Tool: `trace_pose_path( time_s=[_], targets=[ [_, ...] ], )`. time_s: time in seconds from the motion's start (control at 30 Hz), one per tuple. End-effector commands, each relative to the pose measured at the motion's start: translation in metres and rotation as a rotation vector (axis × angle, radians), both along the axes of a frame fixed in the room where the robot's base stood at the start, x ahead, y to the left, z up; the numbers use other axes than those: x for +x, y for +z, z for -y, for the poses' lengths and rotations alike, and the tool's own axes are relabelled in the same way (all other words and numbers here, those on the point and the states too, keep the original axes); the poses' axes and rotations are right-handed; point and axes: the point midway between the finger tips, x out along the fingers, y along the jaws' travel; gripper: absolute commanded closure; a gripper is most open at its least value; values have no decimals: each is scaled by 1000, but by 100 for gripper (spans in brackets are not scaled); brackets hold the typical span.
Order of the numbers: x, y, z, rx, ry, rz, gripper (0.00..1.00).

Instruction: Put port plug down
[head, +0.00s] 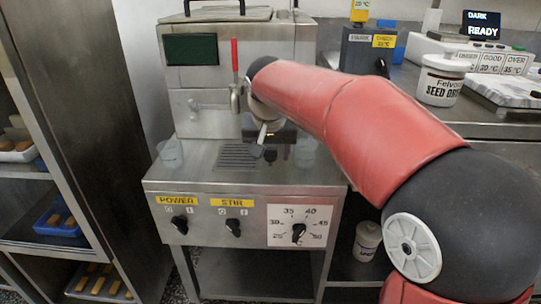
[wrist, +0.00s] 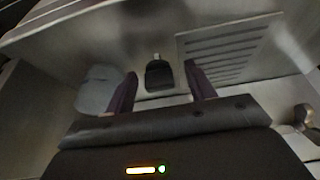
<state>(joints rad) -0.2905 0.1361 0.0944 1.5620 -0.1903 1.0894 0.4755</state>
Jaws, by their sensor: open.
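The port plug (wrist: 160,76) is a small black piece with a pale tab at its far end, in the wrist view. It appears to rest on the bare steel deck, beside the slotted grille. My gripper (wrist: 160,70) is open, with one dark finger on each side of the plug and a visible gap on both sides. In the head view my arm covers most of the gripper, and a small dark shape (head: 270,153) right of the grille looks like the plug. Whether its underside fully touches the deck cannot be told.
The slotted grille (head: 239,156) lies on the machine deck (head: 205,178). A clear cup (head: 171,153) stands at the deck's left and another (head: 305,152) at its right. A pale spout or lever (head: 262,134) hangs close beside my gripper. A red-handled lever (head: 235,60) stands behind.

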Motion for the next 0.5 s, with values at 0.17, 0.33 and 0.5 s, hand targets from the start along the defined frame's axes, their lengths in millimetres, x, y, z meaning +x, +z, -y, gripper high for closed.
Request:
trace_pose_path(
  time_s=[0.17,0.33,0.5],
  targets=[
    [0,0,0,0,0,0,45],
    [0,0,0,0,0,0,65],
    [0,0,0,0,0,0,87]
  ],
)
